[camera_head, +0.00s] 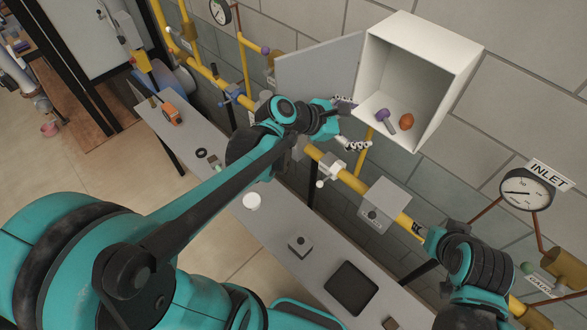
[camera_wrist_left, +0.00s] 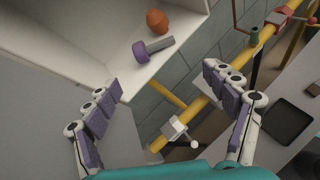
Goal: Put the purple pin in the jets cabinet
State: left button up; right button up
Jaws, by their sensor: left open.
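The purple pin (camera_head: 384,117) has a purple head and a grey shaft. It lies on its side on the floor of the open white cabinet (camera_head: 463,55), near the front edge. It also shows in the left wrist view (camera_wrist_left: 143,50). No label reading jets is readable on the cabinet. My left gripper (camera_head: 352,124) is open and empty, just outside the cabinet opening. In the left wrist view its fingers (camera_wrist_left: 162,80) are spread wide, with the pin beyond them and apart from them. My right gripper (camera_head: 419,232) is small and partly hidden near the yellow pipe.
A brown-orange egg-shaped object (camera_head: 406,121) lies beside the pin. The grey cabinet door (camera_head: 318,75) stands open to the left. A yellow pipe (camera_head: 345,178) runs below the cabinet.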

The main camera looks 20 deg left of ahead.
pick_arm(q)
jog(key=s+a+f+m+y, duration=0.2)
jog(key=s+a+m, duration=0.2)
jog(key=s+m, duration=0.2)
jog(key=s+a+f+m+g+y, duration=0.1)
jog(key=s+a+f+m+y, duration=0.1)
jog(key=s+m, duration=0.4)
jog(key=s+a+f+m+y, duration=0.2)
jog(key=s+a+m+y, duration=0.2)
jog(key=m, duration=0.7)
jog(key=s+a, duration=0.2)
jog(key=s, duration=0.1)
jog(key=shift+g, duration=0.4)
jog(key=shift+f, duration=0.1)
